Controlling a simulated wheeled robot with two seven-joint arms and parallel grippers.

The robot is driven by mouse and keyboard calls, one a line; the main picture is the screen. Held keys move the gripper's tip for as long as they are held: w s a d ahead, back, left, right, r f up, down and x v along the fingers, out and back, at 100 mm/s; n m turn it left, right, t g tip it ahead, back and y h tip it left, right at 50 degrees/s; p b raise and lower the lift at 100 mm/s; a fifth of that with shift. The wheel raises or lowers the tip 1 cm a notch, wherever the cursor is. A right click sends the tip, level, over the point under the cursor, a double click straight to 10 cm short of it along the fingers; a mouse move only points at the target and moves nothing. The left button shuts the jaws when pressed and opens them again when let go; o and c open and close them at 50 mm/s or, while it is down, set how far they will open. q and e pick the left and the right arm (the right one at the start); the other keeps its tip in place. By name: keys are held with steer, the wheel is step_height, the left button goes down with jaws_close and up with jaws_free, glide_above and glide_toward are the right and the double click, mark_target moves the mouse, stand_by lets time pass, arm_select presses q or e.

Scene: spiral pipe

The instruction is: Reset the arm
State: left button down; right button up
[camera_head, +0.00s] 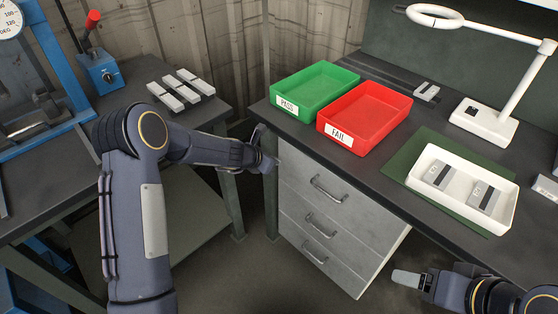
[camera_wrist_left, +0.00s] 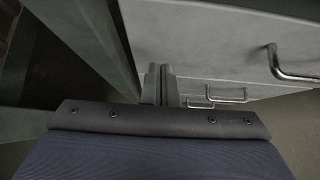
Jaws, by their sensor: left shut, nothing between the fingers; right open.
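My left arm comes in from the left in the head view and reaches right, and its gripper (camera_head: 268,163) is in front of the workbench's drawer unit. In the left wrist view the two fingers of the left gripper (camera_wrist_left: 159,84) are together with nothing between them. The grey drawer fronts lie beyond them. My right gripper (camera_head: 411,281) is at the lower right of the head view, below the front edge of the workbench. It is open and empty, and only part of it shows.
A green PASS tray (camera_head: 315,88), a red FAIL tray (camera_head: 366,115) and a white tray (camera_head: 462,206) with grey parts stand on the workbench. A white lamp (camera_head: 484,124) stands behind. Drawer handles (camera_head: 328,188) stick out. Several grey blocks (camera_head: 181,90) lie on the left table.

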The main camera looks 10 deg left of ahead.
arm_select(q)
steer(key=s+a+r+m+h+p, duration=0.1)
steer(key=s+a+r+m+p, duration=0.15)
steer(key=s+r+m, duration=0.75)
steer(key=s+a+r+m+p, duration=0.25)
steer(key=s+r+m, duration=0.25)
steer(key=s+r, duration=1.05)
steer(key=s+a+m+g+y+p, duration=0.1)
steer(key=s+m+p, duration=0.1)
steer(key=s+m, duration=0.4)
steer(key=s+a+r+m+g+y+p, duration=0.1)
steer(key=s+a+m, duration=0.1)
steer(key=s+m, duration=0.4)
steer(key=s, duration=0.4)
steer(key=shift+s+r+y+p, duration=0.25)
steer(key=shift+y+p, duration=0.1)
steer(key=shift+y, duration=0.05)
arm_select(e)
step_height(320, 180, up, 9)
steer(key=shift+f, duration=0.15)
steer(key=shift+s, duration=0.1)
